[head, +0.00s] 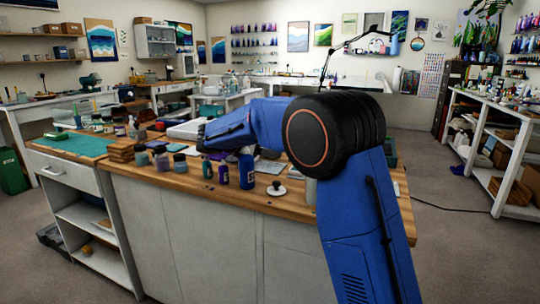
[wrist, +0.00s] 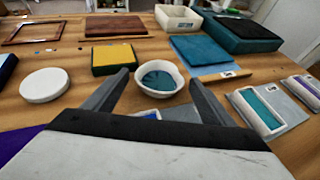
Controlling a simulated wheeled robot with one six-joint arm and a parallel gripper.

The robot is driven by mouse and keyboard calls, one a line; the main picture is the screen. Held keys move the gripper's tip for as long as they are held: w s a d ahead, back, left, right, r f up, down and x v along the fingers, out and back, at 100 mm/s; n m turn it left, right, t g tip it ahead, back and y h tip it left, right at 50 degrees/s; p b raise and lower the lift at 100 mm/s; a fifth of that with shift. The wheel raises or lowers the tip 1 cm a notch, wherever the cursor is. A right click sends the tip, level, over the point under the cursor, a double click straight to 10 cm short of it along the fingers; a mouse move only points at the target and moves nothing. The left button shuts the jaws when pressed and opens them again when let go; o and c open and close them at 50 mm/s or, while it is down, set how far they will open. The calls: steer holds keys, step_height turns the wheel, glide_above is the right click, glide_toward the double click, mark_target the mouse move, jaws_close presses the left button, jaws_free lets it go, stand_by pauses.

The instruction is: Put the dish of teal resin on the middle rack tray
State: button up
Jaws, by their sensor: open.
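A small white dish of teal resin (wrist: 160,80) stands upright on the wooden bench in the wrist view. My gripper (wrist: 160,88) is open, its two dark fingers pointing toward the dish, one to each side of it in the picture. I cannot tell whether the fingertips have reached the dish; nothing is held. In the head view, my blue arm stretches over the bench and hides part of its top, and I cannot make out the dish there. I cannot identify the middle rack tray in either view.
Around the dish are a round white disc (wrist: 45,84), a yellow-topped block (wrist: 114,58), a teal slab (wrist: 199,51) and a teal-filled tray (wrist: 257,113). Several jars and bottles, including a dark blue bottle (head: 247,171), line the near bench edge.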

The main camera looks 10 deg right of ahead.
steer(key=shift+w+d+f, duration=0.3)
steer(key=shift+d, duration=0.15)
steer(key=shift+c, duration=0.3)
steer(key=c, duration=1.1)
steer(key=shift+d+r, duration=0.1)
steer(key=shift+r, duration=4.95)
